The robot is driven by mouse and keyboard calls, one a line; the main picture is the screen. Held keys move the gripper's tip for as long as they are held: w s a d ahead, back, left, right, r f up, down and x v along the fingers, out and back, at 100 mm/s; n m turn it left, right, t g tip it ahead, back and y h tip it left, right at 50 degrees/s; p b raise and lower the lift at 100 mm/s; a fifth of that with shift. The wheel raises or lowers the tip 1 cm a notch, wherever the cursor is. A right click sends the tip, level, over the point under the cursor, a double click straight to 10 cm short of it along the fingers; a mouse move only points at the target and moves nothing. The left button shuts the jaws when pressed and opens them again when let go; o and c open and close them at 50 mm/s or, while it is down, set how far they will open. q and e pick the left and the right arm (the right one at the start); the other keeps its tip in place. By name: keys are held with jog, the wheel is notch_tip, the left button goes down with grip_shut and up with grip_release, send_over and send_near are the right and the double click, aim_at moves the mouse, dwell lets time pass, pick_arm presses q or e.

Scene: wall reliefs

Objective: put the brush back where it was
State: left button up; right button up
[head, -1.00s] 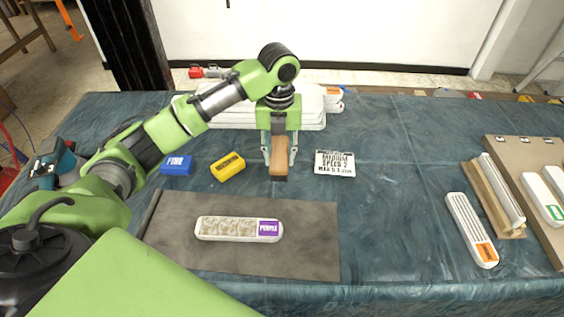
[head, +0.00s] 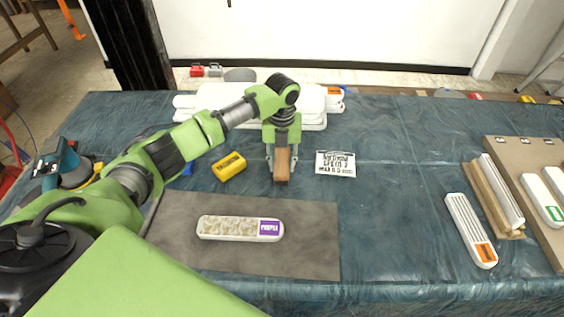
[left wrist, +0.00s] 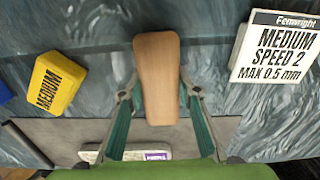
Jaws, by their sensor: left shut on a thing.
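The brush (head: 282,166) shows as a wooden block with a dark lower edge in the head view. My left gripper (head: 282,158) is shut on the brush, one finger on each side, over the blue cloth behind the grey mat. In the left wrist view the wooden top of the brush (left wrist: 157,78) lies between the fingertips of my left gripper (left wrist: 157,92). I cannot tell whether the brush touches the cloth. My right gripper is out of view.
A yellow block (head: 229,167) is left of the brush and a white "MEDIUM SPEED 2" card (head: 336,164) right of it. A grey mat (head: 310,240) in front bears a white relief piece labelled PURPLE (head: 238,229). Open cloth lies right of the card.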

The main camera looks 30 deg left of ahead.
aim_at(282, 160)
pick_arm(q)
jog(key=shift+f, duration=0.1)
jog(key=o, duration=1)
notch_tip(282, 160, up, 12)
jog(key=shift+r+b, duration=0.15)
jog(key=shift+b, duration=0.3)
